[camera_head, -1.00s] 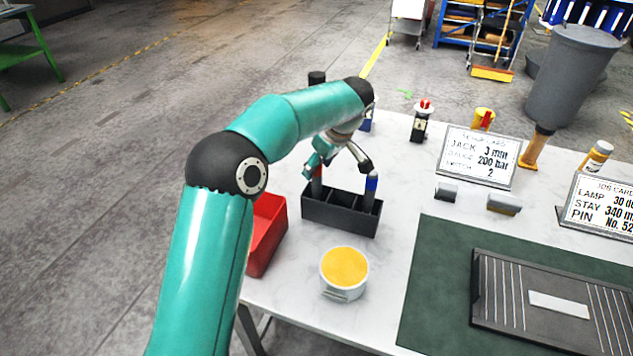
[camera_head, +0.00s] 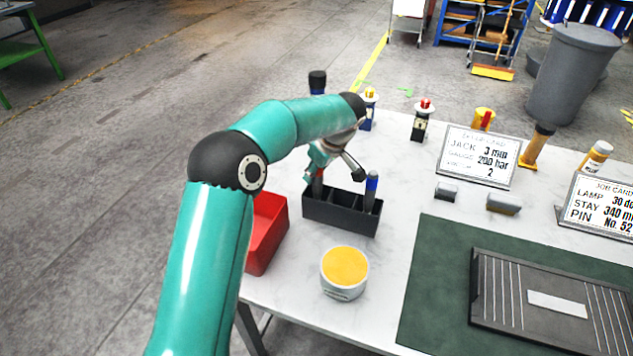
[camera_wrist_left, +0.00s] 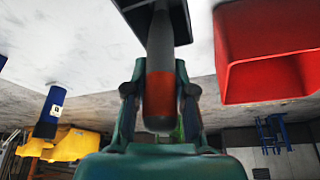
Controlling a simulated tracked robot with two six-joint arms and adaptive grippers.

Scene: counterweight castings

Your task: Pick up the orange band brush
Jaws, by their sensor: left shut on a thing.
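The orange band brush (camera_wrist_left: 161,92) stands upright in the left wrist view, grey with an orange-red band. In the head view its dark lower part (camera_head: 317,188) shows in the left end of the black divided holder (camera_head: 338,222). My left gripper (camera_head: 324,166) is shut on it, with one finger on each side of the band in the left wrist view (camera_wrist_left: 160,98). The brush's lower end is still inside the holder. A blue-banded brush (camera_head: 371,190) stands in the holder's right end, apart from the gripper. My right gripper is not in view.
A red bin (camera_head: 266,240) stands left of the holder, and a tub with yellow contents (camera_head: 344,270) in front. Bottles stand behind it, one dark and tall (camera_head: 317,82).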

